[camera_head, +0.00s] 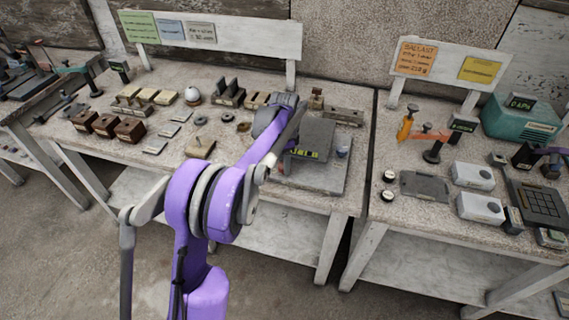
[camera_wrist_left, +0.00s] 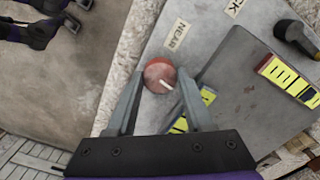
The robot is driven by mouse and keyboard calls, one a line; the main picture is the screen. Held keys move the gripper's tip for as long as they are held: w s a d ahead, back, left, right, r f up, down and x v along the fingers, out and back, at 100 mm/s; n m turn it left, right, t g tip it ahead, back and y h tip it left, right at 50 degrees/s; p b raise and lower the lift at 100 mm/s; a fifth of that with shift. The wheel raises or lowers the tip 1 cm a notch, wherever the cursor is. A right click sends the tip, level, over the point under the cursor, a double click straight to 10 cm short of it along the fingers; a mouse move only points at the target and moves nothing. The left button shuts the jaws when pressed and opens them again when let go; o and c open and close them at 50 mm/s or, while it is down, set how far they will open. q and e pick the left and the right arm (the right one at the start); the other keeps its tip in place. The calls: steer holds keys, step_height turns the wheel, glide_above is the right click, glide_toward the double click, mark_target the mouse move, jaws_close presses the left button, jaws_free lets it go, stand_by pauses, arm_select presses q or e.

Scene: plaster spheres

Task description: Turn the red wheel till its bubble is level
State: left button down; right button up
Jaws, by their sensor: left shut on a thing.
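The red wheel (camera_wrist_left: 158,80), a round knob with a white mark, sits at the edge of a grey plate (camera_wrist_left: 215,35) beside a label reading NEAR. My left gripper (camera_wrist_left: 159,72) is shut on it, one grey finger on each side. A yellow-green vial with black marks (camera_wrist_left: 207,96) is partly hidden by the right finger; another vial (camera_wrist_left: 290,79) lies on the raised dark block. I cannot make out either bubble clearly.
A dark knob (camera_wrist_left: 295,36) with its own label stands on the plate's far side. Left of the plate are a wooden block (camera_head: 200,147) and several small weights and parts. The right-hand table holds a teal scale (camera_head: 522,118) and several boxes.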

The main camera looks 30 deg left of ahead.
arm_select(q)
steer(key=n, duration=0.4)
steer(key=shift+n+b, duration=0.3)
steer(key=n, duration=0.4)
steer(key=shift+n, duration=0.3)
steer(key=n+b, duration=0.1)
steer(key=n, duration=0.3)
steer(key=shift+n, duration=0.3)
steer(key=n, duration=1)
steer(key=shift+n, duration=0.4)
steer(key=n, duration=0.4)
steer(key=shift+b, duration=0.35)
steer(key=n, duration=0.9)
steer(key=shift+n, duration=0.4)
arm_select(e)
steer(key=f, duration=0.1)
steer(key=s+f, duration=0.1)
steer(key=f, duration=0.1)
steer(key=shift+f, duration=0.25)
